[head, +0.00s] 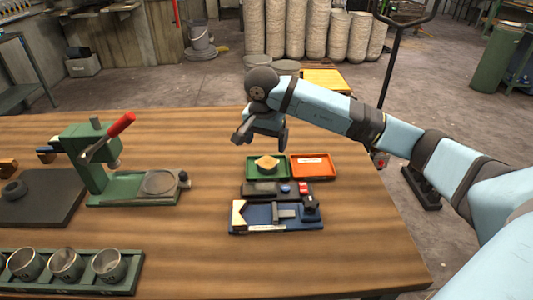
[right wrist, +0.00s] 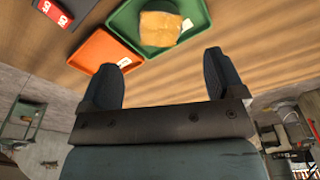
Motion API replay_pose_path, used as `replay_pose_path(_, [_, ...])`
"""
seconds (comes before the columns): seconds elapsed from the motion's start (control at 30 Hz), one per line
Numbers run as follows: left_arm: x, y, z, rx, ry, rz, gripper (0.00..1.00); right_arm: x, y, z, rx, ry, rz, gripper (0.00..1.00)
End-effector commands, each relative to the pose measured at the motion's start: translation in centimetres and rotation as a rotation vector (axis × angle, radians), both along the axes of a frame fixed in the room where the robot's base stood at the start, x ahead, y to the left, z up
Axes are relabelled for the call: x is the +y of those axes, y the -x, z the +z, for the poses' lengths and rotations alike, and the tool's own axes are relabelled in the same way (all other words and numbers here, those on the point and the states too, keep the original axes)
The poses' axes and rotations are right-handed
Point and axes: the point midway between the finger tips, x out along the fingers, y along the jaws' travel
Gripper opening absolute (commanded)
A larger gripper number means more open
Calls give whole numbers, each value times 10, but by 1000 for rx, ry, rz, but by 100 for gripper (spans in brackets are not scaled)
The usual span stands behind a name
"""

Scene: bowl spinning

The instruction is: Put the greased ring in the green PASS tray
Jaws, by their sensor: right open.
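The green tray (head: 253,177) lies on the table, left of a red-orange tray (head: 329,173). A tan, soft-looking piece (head: 267,162) lies in the green tray; I cannot tell whether a ring is under it. My right gripper (head: 262,137) is open and empty, above the far side of the green tray. In the right wrist view the green tray (right wrist: 197,14) and the tan piece (right wrist: 160,28) lie beyond its spread fingers.
A green press (head: 95,165) with a red handle stands left of the trays. A rack of metal cups (head: 66,264) is at the front left. A dark holder (head: 262,190) and a blue tray with tools (head: 262,225) lie before the trays. The table's middle front is clear.

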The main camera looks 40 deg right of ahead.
Motion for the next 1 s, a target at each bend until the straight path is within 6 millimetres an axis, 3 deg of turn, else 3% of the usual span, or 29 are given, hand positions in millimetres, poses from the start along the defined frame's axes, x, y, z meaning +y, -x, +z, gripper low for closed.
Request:
replay_pose_path(0.1, [0,0,0,2,0,0,43,2,1,21,-3,1,0,88])
replay_pose_path(0.3, [1,0,-1,3,-1,1,43,3,2,37,-1,-1,-1,88])
replay_pose_path(1.0, [1,-3,4,-7,1,2,43,4,3,38,1,-1,0,88])
